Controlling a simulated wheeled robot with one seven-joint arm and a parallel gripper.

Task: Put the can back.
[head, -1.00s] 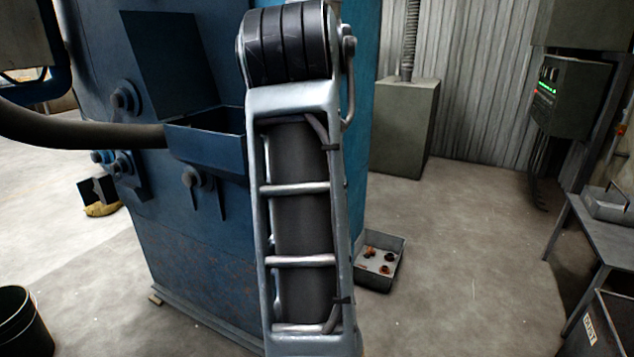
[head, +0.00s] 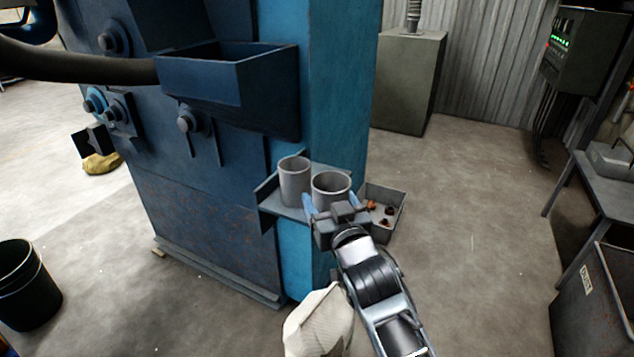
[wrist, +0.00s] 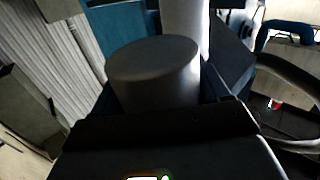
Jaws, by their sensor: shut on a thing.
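A grey open-topped can (head: 331,187) is between the blue-tipped fingers of my gripper (head: 332,207), which is shut on it. The can is roughly upright at the small shelf (head: 266,192) on the side of the blue machine. Its base is hidden behind my gripper, so I cannot tell whether it touches the shelf. A second grey can (head: 294,180) stands on the shelf just left of it. In the wrist view the held can (wrist: 153,75) is dark and close up, with the paler second can (wrist: 185,25) behind it.
A blue hopper tray (head: 228,75) juts from the machine above the shelf. A grey box with small parts (head: 397,215) is on the floor behind my gripper. A black bucket (head: 25,285) stands at left, a table (head: 590,180) at right.

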